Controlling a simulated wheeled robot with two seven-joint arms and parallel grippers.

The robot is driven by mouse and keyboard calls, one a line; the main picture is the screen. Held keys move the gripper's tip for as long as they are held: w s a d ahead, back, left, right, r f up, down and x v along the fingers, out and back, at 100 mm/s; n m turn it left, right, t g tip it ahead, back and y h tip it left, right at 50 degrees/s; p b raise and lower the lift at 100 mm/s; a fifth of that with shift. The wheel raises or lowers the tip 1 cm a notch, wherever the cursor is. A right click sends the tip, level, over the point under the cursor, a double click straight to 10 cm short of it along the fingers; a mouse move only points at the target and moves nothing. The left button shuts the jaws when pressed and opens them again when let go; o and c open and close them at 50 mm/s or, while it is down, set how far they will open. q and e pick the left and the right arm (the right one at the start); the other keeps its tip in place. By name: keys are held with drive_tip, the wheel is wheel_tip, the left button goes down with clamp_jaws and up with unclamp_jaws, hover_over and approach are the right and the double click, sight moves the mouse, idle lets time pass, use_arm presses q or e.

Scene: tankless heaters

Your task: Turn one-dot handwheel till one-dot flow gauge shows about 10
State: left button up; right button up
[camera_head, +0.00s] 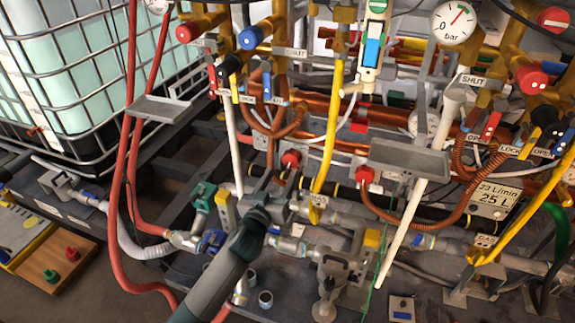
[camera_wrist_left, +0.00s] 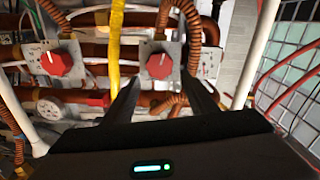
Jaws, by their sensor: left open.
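Two red handwheels sit on grey plates. The left one (camera_head: 291,159) is the one straight ahead of my left gripper and shows in the left wrist view (camera_wrist_left: 160,65). The other (camera_head: 365,174) is to its right in the head view and at left in the wrist view (camera_wrist_left: 56,63). I cannot read which carries one dot. My left gripper (camera_head: 270,185) is open, just below the left handwheel in the head view; its fingers (camera_wrist_left: 160,98) are apart with nothing visible between them. A display (camera_head: 492,198) reads about 23 L/min and 25 L; its dot mark is unclear.
A yellow hose (camera_head: 331,120) hangs between the two handwheels. A pale pipe (camera_head: 400,235), a grey shelf (camera_head: 411,157) and orange hoses crowd the right. A bar gauge (camera_head: 453,23) is at the top. A caged tank (camera_head: 75,80) stands at left.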

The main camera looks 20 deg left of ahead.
sight(290, 160)
use_arm(q)
drive_tip(key=shift+w+d, duration=0.1)
drive_tip(key=shift+w, duration=3)
drive_tip(key=c, duration=0.8)
